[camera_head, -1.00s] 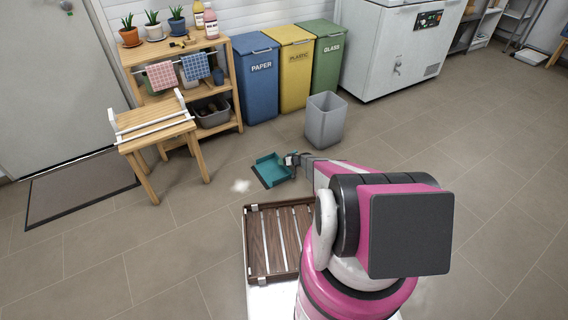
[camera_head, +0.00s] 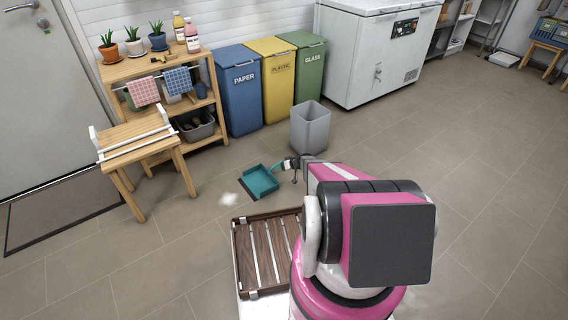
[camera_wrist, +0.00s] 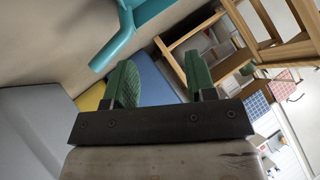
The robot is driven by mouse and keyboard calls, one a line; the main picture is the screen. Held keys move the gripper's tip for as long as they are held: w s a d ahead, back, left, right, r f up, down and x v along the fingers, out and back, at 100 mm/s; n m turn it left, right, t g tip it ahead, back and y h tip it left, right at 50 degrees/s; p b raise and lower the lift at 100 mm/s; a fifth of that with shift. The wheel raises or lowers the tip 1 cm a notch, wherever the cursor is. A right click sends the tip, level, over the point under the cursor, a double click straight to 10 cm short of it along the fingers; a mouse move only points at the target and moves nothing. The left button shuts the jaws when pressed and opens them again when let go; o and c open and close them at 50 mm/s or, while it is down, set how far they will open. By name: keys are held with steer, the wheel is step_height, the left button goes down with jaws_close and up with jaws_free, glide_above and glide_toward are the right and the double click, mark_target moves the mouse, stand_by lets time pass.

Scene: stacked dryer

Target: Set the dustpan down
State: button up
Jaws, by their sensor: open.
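The teal dustpan (camera_head: 259,182) is on or very near the floor in the head view, with its pan towards the left and its handle towards my gripper. My gripper (camera_head: 298,168) is at the handle end. In the wrist view, the dustpan's teal handle (camera_wrist: 112,45) is beyond the fingertips and to the upper left. The two green fingers of my gripper (camera_wrist: 160,76) stand wide apart there, with nothing between them. My arm partly hides the gripper in the head view.
A whitish pile (camera_head: 230,199) lies on the floor left of the dustpan. A grey bin (camera_head: 310,128) stands behind it. A slatted wooden tray (camera_head: 266,250) is in front, beside my base. A wooden stool (camera_head: 140,150) is at left. Floor at right is clear.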

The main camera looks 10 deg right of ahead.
steer(key=s+a+r+g+h, duration=0.2)
steer(key=s+a+r, duration=0.2)
steer(key=s+r, duration=0.6)
steer(key=s+a+r+g+h, duration=0.1)
steer(key=s+a+r+g, duration=0.2)
steer(key=s+r, duration=0.7)
steer(key=s+d+r+m+h, duration=0.1)
steer(key=s+r+m+h, duration=0.1)
steer(key=s+r, duration=0.4)
steer(key=s+r+m+g+h, duration=0.1)
steer(key=s+r+m+h, duration=0.1)
steer(key=s+r, duration=0.5)
step_height(320, 180, up, 7)
steer(key=shift+s+d+f+h, duration=0.15)
steer(key=shift+s+d+h, duration=0.2)
steer(key=shift+h, duration=0.55)
